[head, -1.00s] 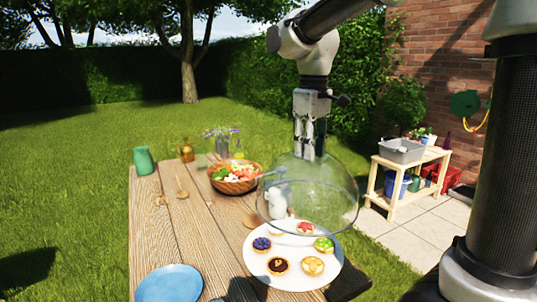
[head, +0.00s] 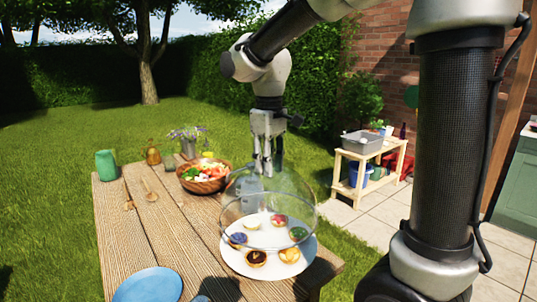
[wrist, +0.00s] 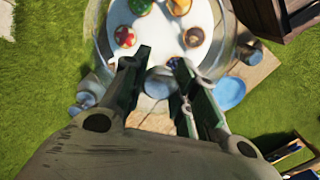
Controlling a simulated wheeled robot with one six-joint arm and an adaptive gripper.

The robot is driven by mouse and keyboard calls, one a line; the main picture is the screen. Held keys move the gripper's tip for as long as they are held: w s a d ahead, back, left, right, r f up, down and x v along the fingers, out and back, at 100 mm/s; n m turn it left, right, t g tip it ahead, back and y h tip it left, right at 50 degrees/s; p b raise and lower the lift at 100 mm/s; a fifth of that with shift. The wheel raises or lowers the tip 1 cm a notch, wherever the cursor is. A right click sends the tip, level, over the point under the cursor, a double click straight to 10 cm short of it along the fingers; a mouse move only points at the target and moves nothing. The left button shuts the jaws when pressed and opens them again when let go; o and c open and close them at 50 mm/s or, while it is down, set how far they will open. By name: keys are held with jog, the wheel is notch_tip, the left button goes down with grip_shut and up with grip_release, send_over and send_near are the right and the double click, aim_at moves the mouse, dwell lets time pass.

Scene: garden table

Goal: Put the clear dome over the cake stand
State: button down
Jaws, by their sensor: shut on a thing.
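My gripper (head: 264,168) is shut on the top of the clear dome (head: 236,192), which hangs upright, open side down. The white cake stand (head: 272,271) is below it on the wooden table, bearing several small tarts (head: 289,255). In the head view the dome's rim overlaps most of the stand, offset toward its far side; the exact gap in height is hard to judge. In the wrist view my fingers (wrist: 157,68) are in front of the white stand top (wrist: 157,45), and the dome's faint rim circles around it.
A salad bowl (head: 204,187) stands behind left of the dome. A blue plate (head: 150,285) lies at the near left. A green cup (head: 106,165), a brass-coloured bottle (head: 152,154) and flowers (head: 187,141) stand at the far end. The left middle of the table is mostly clear.

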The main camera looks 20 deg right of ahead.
notch_tip(320, 180, down, 7)
jog(key=shift+f, duration=0.15)
dwell(0.6)
jog(key=shift+f, duration=0.45)
dwell(0.6)
jog(key=c, duration=1.1)
grip_release()
jog(key=shift+o, duration=0.2)
notch_tip(320, 180, up, 12)
